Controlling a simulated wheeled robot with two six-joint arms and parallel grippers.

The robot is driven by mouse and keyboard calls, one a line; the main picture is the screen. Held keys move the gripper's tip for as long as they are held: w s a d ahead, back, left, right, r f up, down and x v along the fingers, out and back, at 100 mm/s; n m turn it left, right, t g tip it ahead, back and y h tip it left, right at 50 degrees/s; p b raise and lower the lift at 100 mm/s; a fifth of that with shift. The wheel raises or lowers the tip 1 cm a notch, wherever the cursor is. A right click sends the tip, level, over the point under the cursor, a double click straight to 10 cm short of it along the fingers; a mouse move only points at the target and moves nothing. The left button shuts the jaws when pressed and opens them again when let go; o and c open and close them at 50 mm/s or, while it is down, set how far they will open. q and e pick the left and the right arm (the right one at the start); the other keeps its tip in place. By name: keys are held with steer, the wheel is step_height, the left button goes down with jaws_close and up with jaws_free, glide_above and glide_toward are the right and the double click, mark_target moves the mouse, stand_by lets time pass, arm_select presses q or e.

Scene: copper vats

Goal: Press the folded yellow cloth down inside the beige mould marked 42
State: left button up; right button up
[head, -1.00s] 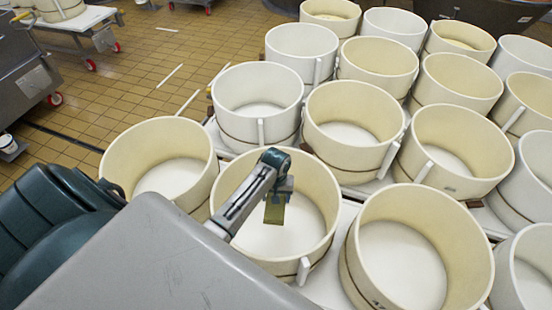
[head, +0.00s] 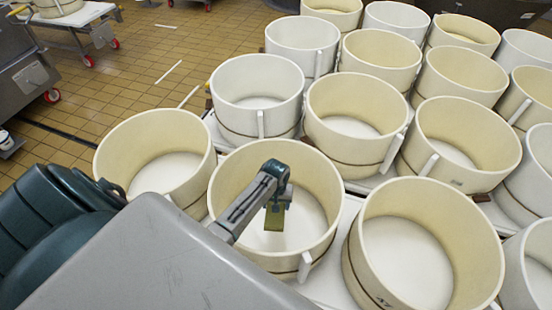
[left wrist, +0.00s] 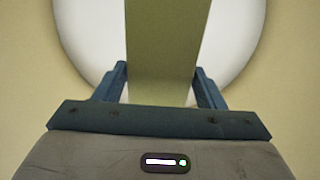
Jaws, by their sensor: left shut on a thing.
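My left gripper (head: 275,203) is shut on the folded yellow cloth (head: 274,218), a narrow olive-yellow strip hanging below the fingers. Both are within the rim outline of a beige mould (head: 235,185) at the front middle, over its white floor. In the left wrist view the cloth (left wrist: 162,50) stands between the two blue fingers (left wrist: 160,88), with beige wall around. I cannot tell whether the cloth touches the floor. No number is readable on this mould. The mould to its right (head: 480,220) bears a dark mark low on its front, possibly 42. My right gripper is not in view.
Several beige and white moulds stand close together behind and to the right, such as a white one (head: 235,85). Another beige mould (head: 125,150) is close on the left. White handles (head: 305,266) stick out from the sides. Open tiled floor (head: 110,95) lies at the upper left.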

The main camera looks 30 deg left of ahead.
arm_select(q)
step_height(320, 180, down, 8)
steer(key=b, duration=0.4)
steer(key=shift+r, duration=0.2)
stand_by(0.4)
steer(key=o, duration=1.2)
steer(key=shift+r, duration=0.1)
step_height(320, 180, up, 11)
steer(key=shift+f+b, duration=0.2)
steer(key=shift+b, duration=0.3)
steer(key=shift+w, duration=0.1)
